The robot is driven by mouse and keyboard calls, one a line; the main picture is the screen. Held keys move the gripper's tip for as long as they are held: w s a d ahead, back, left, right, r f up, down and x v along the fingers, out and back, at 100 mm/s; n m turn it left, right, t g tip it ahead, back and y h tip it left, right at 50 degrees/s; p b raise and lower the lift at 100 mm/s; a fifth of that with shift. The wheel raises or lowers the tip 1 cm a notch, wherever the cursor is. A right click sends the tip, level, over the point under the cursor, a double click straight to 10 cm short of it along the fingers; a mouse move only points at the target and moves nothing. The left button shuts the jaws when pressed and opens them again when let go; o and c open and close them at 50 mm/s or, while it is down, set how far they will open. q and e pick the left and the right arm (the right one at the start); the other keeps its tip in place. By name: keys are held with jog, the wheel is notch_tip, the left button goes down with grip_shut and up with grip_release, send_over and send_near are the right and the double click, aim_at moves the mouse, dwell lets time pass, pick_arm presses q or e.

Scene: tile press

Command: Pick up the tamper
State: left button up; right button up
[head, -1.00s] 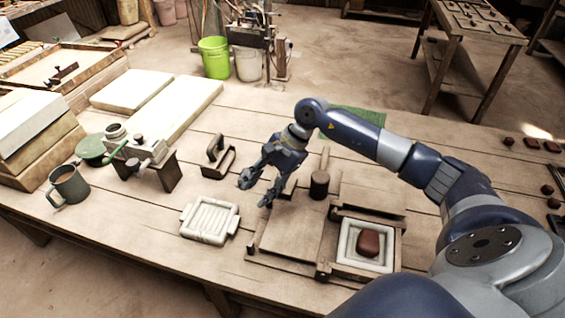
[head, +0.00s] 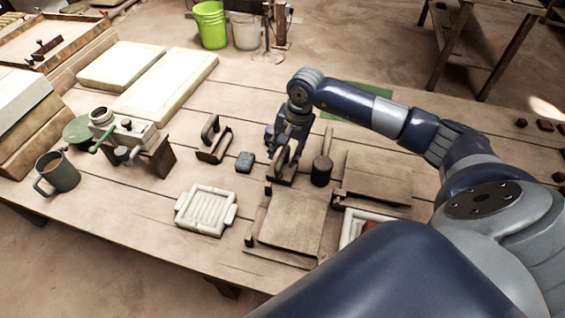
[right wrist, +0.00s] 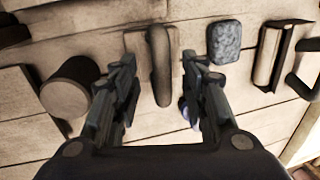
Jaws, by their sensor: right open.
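A wooden block with a raised handle (head: 280,178), which I take to be the tamper, stands on the table behind the press board. Its handle (right wrist: 160,60) shows in the right wrist view, between the two fingers of my right gripper (right wrist: 158,82). In the head view the right gripper (head: 287,143) points down over this block and partly hides it. The fingers are open, with a gap on each side of the handle. My left gripper is not in view.
A wooden cylinder with an upright handle (head: 321,171) stands close right of the gripper. A grey block (head: 245,162) and another handled block (head: 214,147) lie left. The wooden press (head: 290,222) and a pale ribbed tray (head: 205,211) are nearer. A mug (head: 62,175) stands far left.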

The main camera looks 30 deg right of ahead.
jog(key=shift+w+a+f, duration=0.15)
jog(key=shift+f, duration=0.4)
jog(key=shift+w+a+f, duration=0.1)
jog(key=shift+a+f, duration=0.05)
jog(key=shift+f, duration=0.65)
jog(key=shift+c, duration=1.2)
grip_shut()
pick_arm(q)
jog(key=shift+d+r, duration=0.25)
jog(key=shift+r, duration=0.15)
pick_arm(e)
jog(key=shift+w, duration=0.1)
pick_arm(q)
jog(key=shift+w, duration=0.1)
pick_arm(e)
jog(key=shift+r, duration=0.1)
